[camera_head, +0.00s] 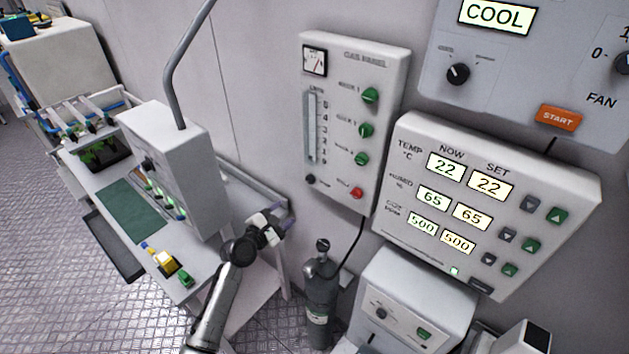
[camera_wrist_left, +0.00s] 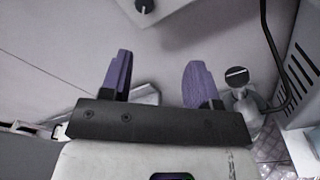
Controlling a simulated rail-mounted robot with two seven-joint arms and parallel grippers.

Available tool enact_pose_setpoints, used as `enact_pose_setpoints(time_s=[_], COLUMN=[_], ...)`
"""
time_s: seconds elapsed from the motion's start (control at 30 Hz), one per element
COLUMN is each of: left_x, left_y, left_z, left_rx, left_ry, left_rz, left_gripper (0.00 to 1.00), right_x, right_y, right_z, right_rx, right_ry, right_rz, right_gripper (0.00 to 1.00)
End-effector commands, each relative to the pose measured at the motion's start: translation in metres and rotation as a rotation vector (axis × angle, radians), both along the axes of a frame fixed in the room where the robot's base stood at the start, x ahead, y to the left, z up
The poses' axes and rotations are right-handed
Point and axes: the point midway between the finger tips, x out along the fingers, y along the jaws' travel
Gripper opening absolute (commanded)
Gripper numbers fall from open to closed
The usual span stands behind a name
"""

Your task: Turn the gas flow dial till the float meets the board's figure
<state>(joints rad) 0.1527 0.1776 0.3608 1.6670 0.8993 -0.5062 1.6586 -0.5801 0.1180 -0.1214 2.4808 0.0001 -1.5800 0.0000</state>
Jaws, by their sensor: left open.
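The white gas panel (camera_head: 383,90) hangs on the wall, with a vertical flow tube (camera_head: 311,128) beside a number scale. I cannot make out the float's height. A small black dial (camera_head: 310,179) sits below the tube; a black dial (camera_wrist_left: 144,6) on a white panel corner also shows at the top edge of the left wrist view. Three green knobs run down the panel's right side. My left gripper (camera_head: 285,215) is below and left of the panel, apart from it. Its purple fingers (camera_wrist_left: 158,75) are spread with nothing between them. No board with a target figure is readable. My right gripper does not show.
A grey gas cylinder (camera_head: 320,290) stands below the panel, with a black cable beside it. A bench (camera_head: 100,190) with a tall white box (camera_head: 185,165) is at left. A climate display panel (camera_head: 400,150) is at right. The wall left of the gas panel is bare.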

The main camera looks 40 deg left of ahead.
Motion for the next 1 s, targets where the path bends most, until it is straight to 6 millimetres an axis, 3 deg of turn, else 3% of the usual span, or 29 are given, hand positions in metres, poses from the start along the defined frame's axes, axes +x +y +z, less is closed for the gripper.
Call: enact_pose_setpoints(time_s=[0.2, 0.47, 1.0], left_x=[0.000, 0.007, 0.098], left_y=[0.009, 0.009, 0.015], left_z=[0.011, 0.012, 0.011], left_rx=[-0.306, -0.427, -0.426], left_ry=[-0.077, -0.083, -0.082], left_rz=[0.068, 0.072, 0.070], left_gripper=[0.56, 0.56, 0.56], right_x=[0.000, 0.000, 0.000], right_y=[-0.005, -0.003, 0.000], right_z=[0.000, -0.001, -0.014], right_rx=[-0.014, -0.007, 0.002], right_ry=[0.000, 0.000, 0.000], right_rz=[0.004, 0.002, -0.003], right_gripper=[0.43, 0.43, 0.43])
